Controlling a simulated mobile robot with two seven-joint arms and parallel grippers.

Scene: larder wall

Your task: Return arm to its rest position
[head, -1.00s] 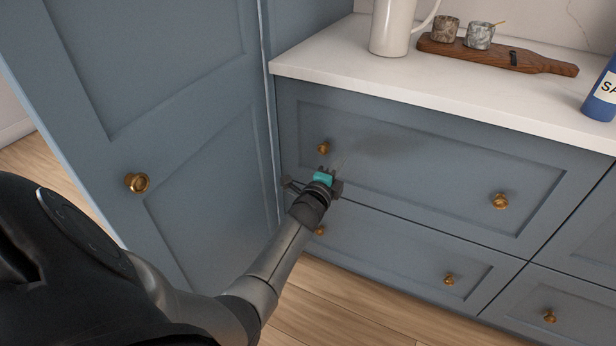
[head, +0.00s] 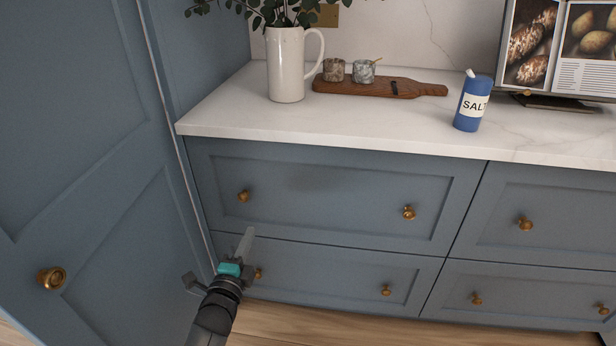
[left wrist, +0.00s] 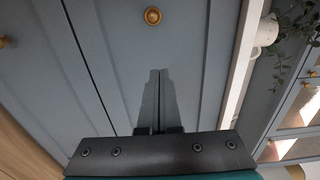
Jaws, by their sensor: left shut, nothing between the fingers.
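My left gripper (head: 244,243) is at the lower left of the head view, in front of the drawers and near the tall cabinet door. Its fingers are shut with nothing between them. In the left wrist view the closed fingers (left wrist: 157,100) point toward a blue drawer front (left wrist: 140,50) with a brass knob (left wrist: 153,15) beyond them. I cannot tell the exact gap between fingertips and drawer. My right gripper is not in view.
The upper drawer (head: 330,185) and lower drawer (head: 330,275) look shut. A tall blue door (head: 90,120) stands on the left. The white counter (head: 370,125) holds a white pitcher (head: 287,70), a wooden board (head: 380,86) with two small cups, a salt canister (head: 473,103) and an open book (head: 560,50).

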